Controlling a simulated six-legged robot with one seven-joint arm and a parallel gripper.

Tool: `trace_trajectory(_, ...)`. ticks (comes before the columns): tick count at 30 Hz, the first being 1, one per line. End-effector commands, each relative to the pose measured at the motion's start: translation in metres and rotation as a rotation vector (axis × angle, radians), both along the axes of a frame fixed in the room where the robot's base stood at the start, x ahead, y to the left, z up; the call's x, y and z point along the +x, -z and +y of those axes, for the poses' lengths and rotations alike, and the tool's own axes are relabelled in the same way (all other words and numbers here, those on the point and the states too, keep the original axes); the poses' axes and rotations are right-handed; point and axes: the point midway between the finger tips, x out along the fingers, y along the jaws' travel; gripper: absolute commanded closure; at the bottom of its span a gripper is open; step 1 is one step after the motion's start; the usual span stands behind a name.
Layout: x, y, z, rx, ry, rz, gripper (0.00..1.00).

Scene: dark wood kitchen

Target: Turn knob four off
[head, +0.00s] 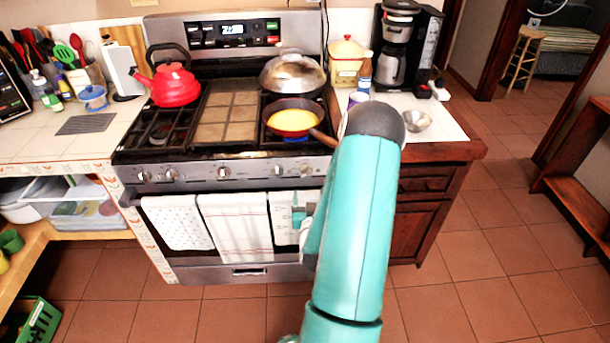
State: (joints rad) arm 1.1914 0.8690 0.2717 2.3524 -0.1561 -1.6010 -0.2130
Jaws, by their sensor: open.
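The stove's front panel (195,180) carries a row of silver knobs. From the left, they include a first knob (143,176), a second knob (171,174), a middle knob (224,172) and a fourth knob (277,169); another knob (305,168) is close to my arm. No numbers are legible, and I cannot tell each knob's setting. My gripper (298,215) is partly hidden by my teal arm. It is open, in front of the oven door and below the right-hand knobs, apart from them and holding nothing visible.
A pan (293,118) with yellow contents sits on the front right burner, its handle reaching towards my arm. A red kettle (172,84) and a lidded pan (292,75) stand behind. Towels (235,232) hang on the oven door. Tiled floor (480,250) is clear at right.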

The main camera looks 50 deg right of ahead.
Motion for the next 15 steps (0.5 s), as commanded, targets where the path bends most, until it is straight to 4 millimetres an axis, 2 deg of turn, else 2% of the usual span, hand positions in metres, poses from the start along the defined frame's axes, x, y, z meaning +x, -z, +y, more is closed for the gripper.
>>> trace_trajectory(9,0.042,0.000,-0.048,0.000,0.000,-0.001,0.37)
trace_trajectory(15,0.063,0.000,-0.068,-0.001,-0.003,-0.001,0.37)
